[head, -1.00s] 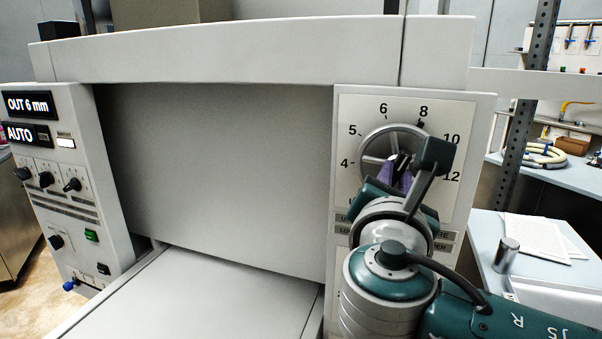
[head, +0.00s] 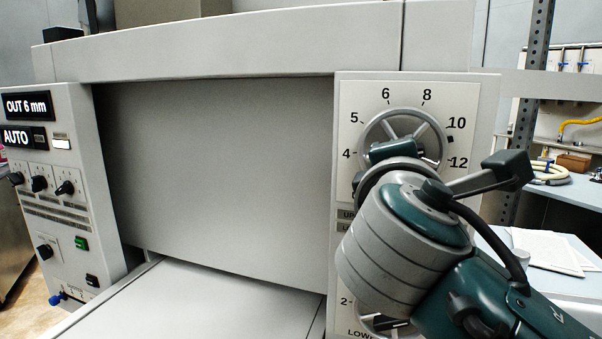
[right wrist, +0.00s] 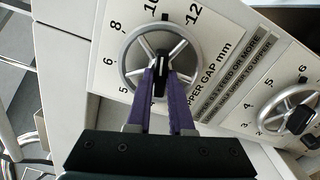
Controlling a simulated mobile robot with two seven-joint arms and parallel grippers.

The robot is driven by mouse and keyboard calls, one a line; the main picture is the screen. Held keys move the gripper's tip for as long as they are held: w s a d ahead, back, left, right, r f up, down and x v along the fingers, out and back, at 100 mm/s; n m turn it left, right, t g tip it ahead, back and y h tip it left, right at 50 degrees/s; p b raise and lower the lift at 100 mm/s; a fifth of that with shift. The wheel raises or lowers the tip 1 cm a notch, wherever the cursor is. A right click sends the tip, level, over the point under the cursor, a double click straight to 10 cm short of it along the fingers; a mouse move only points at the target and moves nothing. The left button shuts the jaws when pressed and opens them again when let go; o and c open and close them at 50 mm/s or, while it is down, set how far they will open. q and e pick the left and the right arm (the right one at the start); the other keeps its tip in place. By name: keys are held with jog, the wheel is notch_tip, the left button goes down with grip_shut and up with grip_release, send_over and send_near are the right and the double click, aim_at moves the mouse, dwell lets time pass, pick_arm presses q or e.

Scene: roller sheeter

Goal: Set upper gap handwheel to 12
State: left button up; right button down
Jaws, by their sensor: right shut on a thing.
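The upper gap handwheel (head: 364,131) is a grey spoked wheel on a white dial plate with numbers around it. It also shows in the right wrist view (right wrist: 130,73), with a black bar at its hub (right wrist: 160,57). A black mark on its rim stands close to the 10. My right gripper (right wrist: 161,72) has purple fingers shut on the black hub bar. In the head view my right wrist hides the fingers and the wheel's lower part. My left gripper is not in view.
A lower handwheel (right wrist: 283,112) with its own dial sits below, mostly behind my right arm in the head view. The left control panel (head: 65,200) has displays reading OUT 6 mm and AUTO. A side table with papers (head: 540,250) stands at the right.

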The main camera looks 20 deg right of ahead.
jog(key=shift+m+b, duration=2.05)
jog(key=shift+m, duration=0.65)
jog(key=c, duration=0.8)
grip_release()
